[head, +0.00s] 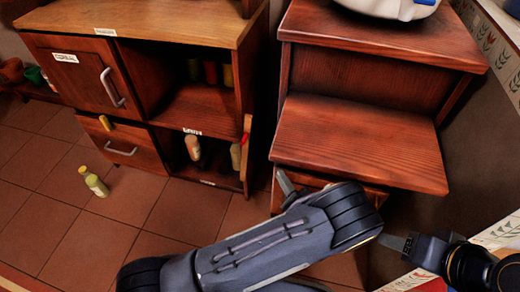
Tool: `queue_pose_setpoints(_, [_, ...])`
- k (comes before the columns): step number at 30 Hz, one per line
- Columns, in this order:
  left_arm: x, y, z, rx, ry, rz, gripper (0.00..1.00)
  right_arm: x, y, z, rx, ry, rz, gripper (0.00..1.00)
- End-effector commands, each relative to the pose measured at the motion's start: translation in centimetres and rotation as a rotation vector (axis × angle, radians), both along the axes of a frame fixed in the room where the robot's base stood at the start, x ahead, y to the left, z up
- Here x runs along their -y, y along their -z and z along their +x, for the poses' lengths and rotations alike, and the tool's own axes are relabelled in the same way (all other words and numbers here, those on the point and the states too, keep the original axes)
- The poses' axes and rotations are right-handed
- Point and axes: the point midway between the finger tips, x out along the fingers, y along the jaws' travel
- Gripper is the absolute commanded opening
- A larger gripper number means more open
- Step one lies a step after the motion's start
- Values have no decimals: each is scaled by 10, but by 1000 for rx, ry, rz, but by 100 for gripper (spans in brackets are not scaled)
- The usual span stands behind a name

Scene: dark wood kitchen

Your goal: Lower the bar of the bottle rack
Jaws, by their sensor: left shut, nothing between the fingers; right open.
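A wooden cabinet (160,30) at the upper left has an open lower compartment (205,165) with several bottles, including one with an orange-brown cap (193,147). A narrow reddish upright piece (246,140) stands at this compartment's right edge; I cannot tell if it is the rack's bar. My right gripper (396,242) is open and empty at the lower right, below the stepped wooden unit and away from the cabinet.
A stepped reddish wooden unit (355,140) stands right of the cabinet, with a white object (385,8) on top. A yellow-green bottle (93,182) is on the tiled floor at the left. A tiled ledge (495,40) runs along the right.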

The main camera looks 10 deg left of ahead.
Motion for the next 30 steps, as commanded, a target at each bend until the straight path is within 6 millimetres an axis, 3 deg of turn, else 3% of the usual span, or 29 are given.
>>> queue_pose_setpoints(5, [-11, -2, 12, 1, -2, -2, 0, 0, 6, 0, 0, 0, 0, 53])
queue_pose_setpoints(17, [-66, -18, 72, 1, -4, -3, 0, 0, 31, 0, 0, 0, 0, 53])
queue_pose_setpoints(24, [-96, -29, 74, 0, -1, -1, 0, 0, 41, 0, 0, 0, 0, 53])
queue_pose_setpoints(30, [-103, -32, 74, -1, 1, -2, 0, 0, 42, 0, 0, 0, 0, 53])
